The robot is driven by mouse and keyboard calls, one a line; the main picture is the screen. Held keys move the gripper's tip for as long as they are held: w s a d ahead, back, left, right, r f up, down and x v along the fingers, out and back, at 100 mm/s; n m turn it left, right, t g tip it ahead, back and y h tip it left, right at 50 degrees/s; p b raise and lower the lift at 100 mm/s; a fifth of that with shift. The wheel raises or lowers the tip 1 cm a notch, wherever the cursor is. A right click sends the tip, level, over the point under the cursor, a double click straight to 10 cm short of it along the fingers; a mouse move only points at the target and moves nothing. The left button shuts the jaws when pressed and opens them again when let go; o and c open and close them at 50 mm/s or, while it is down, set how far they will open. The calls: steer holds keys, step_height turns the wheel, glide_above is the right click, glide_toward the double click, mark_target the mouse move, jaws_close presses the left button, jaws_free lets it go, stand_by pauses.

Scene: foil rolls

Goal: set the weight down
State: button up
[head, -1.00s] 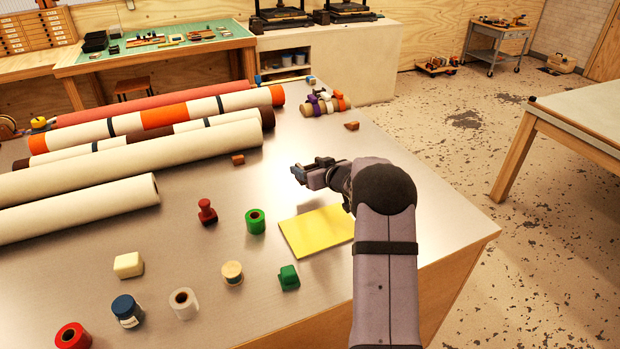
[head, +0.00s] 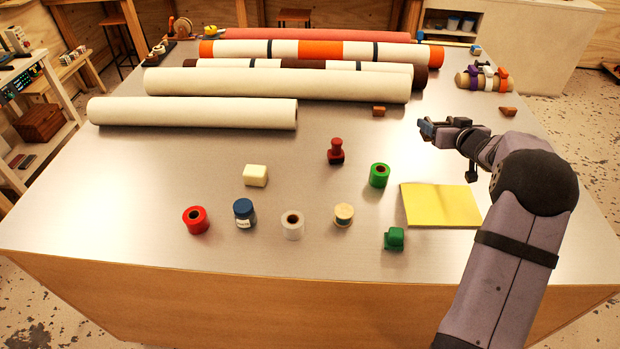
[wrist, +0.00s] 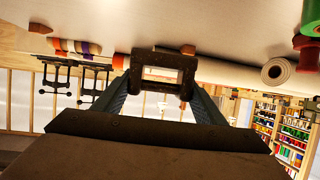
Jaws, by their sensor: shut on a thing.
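My gripper (head: 427,129) is over the right part of the metal worktop, beyond the yellow sheet. Its fingers point left and are shut on a dark object, which I take to be the weight. In the wrist view this weight (wrist: 160,57) is a dark block with a rectangular opening, held between the two fingertips. In the head view the weight is small and hard to tell from the fingers. It looks clear of the worktop, but I cannot tell its height.
The yellow sheet (head: 440,206) lies nearer the front. A green tape roll (head: 379,175), a red stamp-like object (head: 336,152) and a brown wedge (head: 379,111) are left of my gripper. Long rolls (head: 280,86) lie at the back left. The worktop (head: 330,270) is bare along its front.

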steer(key=a+n+y+b, duration=0.1)
steer(key=a+n+y, duration=0.1)
steer(key=a, duration=0.7)
steer(key=a+r+n+g+y+b, duration=0.1)
steer(key=a+n+y, duration=0.1)
steer(key=a, duration=0.7)
steer(key=a+n+g+y+b, duration=0.1)
steer(key=a+y, duration=0.1)
steer(key=a, duration=0.7)
steer(key=shift+r+n, duration=0.2)
steer(key=shift+n, duration=0.2)
steer(key=s+a+n+g+y, duration=0.5)
steer(key=s+a+n+g, duration=0.1)
steer(key=s+a, duration=0.5)
steer(key=shift+d+f+p, duration=0.15)
steer(key=shift+f+p, duration=0.15)
steer(key=shift+f, duration=4.85)
steer(key=shift+f, duration=0.1)
steer(key=o, duration=1.9)
steer(key=shift+s+f, duration=0.15)
steer(key=shift+f, duration=0.05)
